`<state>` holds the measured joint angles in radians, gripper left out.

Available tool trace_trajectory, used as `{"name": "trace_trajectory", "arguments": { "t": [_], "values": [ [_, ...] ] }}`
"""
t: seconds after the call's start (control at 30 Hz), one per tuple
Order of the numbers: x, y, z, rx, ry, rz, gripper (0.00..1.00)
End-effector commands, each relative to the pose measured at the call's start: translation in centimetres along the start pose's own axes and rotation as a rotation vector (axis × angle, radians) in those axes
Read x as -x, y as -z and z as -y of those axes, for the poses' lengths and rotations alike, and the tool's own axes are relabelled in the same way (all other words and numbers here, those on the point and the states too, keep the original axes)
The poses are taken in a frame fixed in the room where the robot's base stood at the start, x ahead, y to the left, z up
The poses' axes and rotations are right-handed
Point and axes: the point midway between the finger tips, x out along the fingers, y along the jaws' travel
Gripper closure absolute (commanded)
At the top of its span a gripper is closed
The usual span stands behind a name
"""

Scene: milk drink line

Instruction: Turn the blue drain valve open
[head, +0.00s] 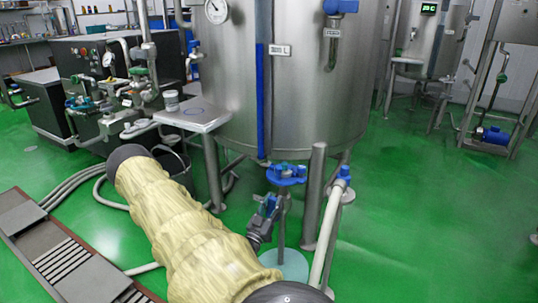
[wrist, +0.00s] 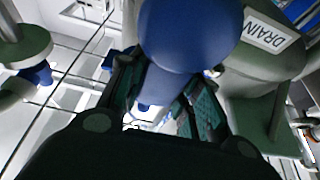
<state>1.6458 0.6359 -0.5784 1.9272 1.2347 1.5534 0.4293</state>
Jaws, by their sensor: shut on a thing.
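The blue drain valve (head: 287,174) sits low under the front of the big steel tank, on a grey fitting. In the wrist view its blue handle (wrist: 188,35), with a rounded end, lies between the two fingers of my gripper (wrist: 160,85). A white label reading DRAIN (wrist: 268,33) shows on the grey-green body to the right. In the head view my gripper (head: 268,206) is just below and left of the valve, shut on the handle. The fingers and the base of the handle are partly hidden, so the handle's exact angle is unclear.
The steel tank (head: 290,80) stands close above. A pale pipe with a blue top (head: 343,175) and a steel leg (head: 314,195) stand right of my gripper. A small side table (head: 195,112) and bucket are at left. Green floor (head: 430,220) at right is clear.

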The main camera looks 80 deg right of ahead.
Motion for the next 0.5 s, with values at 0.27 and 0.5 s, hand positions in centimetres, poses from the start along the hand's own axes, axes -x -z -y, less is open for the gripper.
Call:
{"name": "trace_trajectory", "arguments": {
  "t": [0.27,0.5],
  "values": [
    [0.39,-0.25,0.11,0.002,0.002,0.007,0.58],
    [0.11,-0.30,-0.01,0.002,0.000,0.005,0.45]
  ]
}}
